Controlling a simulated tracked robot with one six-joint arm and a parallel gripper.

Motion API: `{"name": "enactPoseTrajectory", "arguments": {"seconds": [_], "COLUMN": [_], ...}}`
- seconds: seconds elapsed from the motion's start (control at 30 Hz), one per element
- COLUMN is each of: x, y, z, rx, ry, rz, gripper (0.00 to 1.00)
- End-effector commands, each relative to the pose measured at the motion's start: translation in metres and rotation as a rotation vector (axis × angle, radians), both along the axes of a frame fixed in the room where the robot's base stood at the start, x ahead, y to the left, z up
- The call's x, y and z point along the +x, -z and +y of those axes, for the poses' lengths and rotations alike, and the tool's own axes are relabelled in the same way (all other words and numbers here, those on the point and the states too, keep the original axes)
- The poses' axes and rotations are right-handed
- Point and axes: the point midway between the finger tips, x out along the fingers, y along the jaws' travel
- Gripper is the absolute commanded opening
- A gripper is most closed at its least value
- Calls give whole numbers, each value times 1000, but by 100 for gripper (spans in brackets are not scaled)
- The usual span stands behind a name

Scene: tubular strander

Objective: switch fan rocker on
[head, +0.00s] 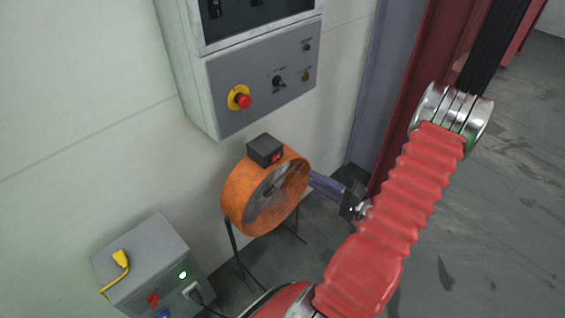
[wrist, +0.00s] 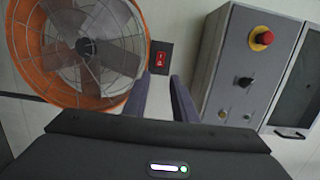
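The orange drum fan (head: 231,191) stands on dark legs by the wall, with a black switch box (head: 260,147) on top. The red fan rocker (head: 277,157) is on the front of that box. In the wrist view the rocker (wrist: 160,59) shows on its dark plate, right of the fan (wrist: 122,97). My gripper (head: 312,178) is at the right of the fan in the head view. In the wrist view my gripper (wrist: 160,77) has two bluish fingers apart with nothing between them. The rocker appears just beyond the fingertips, in line with the gap, and not touched.
A grey control cabinet (head: 225,92) with a red emergency button (head: 243,101) hangs above the fan. A grey box (head: 135,262) with a yellow plug (head: 120,258) and green light stands lower left. A red post (head: 408,95) rises at the right.

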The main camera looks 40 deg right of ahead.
Motion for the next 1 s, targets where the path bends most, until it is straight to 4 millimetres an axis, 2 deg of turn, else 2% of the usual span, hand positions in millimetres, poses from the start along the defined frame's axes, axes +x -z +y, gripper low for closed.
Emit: {"name": "enactPoseTrajectory", "arguments": {"seconds": [0.47,0.67,1.0], "x": [5,23,63], "y": [0,0,0], "z": [2,5,12], "rx": [0,0,0], "ry": [-3,-5,-4], "rz": [0,0,0], "gripper": [25,25,25]}}
